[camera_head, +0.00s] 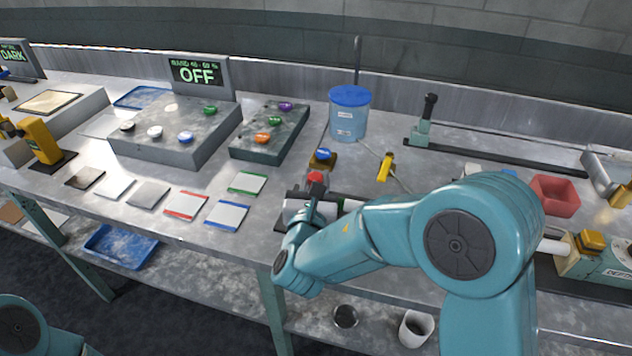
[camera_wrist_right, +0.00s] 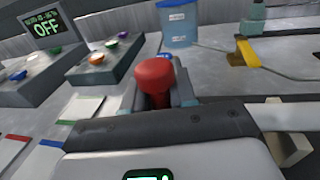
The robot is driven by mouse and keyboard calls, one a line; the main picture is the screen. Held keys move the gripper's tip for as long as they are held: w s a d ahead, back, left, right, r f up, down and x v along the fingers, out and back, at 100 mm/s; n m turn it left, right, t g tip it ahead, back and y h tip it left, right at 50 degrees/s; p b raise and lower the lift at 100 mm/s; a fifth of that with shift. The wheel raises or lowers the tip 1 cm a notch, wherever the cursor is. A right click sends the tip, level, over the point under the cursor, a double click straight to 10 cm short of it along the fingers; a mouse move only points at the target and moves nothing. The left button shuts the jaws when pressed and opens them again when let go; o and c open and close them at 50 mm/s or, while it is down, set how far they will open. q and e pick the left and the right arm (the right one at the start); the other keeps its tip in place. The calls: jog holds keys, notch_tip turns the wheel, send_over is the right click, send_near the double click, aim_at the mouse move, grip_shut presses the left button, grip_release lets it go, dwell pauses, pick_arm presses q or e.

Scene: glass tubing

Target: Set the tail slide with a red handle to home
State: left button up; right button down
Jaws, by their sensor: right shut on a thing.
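The red handle (camera_head: 317,177) of the tail slide stands near the front of the bench in the head view. It shows as a rounded red knob (camera_wrist_right: 156,76) in the middle of the wrist view. My right gripper (camera_head: 314,191) reaches it from the front and is shut on it; the fingers (camera_wrist_right: 160,93) sit on either side of the stem, below the knob. The slide's body is mostly hidden behind my gripper and forearm, and I cannot make out a home mark. My left gripper is not in view.
A blue-lidded container (camera_head: 348,117) stands behind the handle, with a yellow-handled tool (camera_head: 385,167) to its right. A grey box with buttons (camera_head: 190,151) and a smaller one (camera_head: 259,149) lie left. A red bin (camera_head: 555,195) sits right. Coloured-edged cards (camera_head: 227,214) lie flat at the front left.

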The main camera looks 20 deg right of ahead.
jog(key=shift+d+r, duration=0.1)
jog(key=shift+r, duration=0.3)
jog(key=c, duration=1)
grip_release()
jog(key=shift+a+f, duration=0.2)
jog(key=shift+s+a, duration=0.1)
jog(key=shift+s, duration=0.25)
jog(key=b+v, duration=0.1)
jog(key=v, duration=1.4)
jog(key=shift+s+a+r+b, duration=0.1)
jog(key=shift+s+b, duration=0.15)
jog(key=shift+b, duration=0.15)
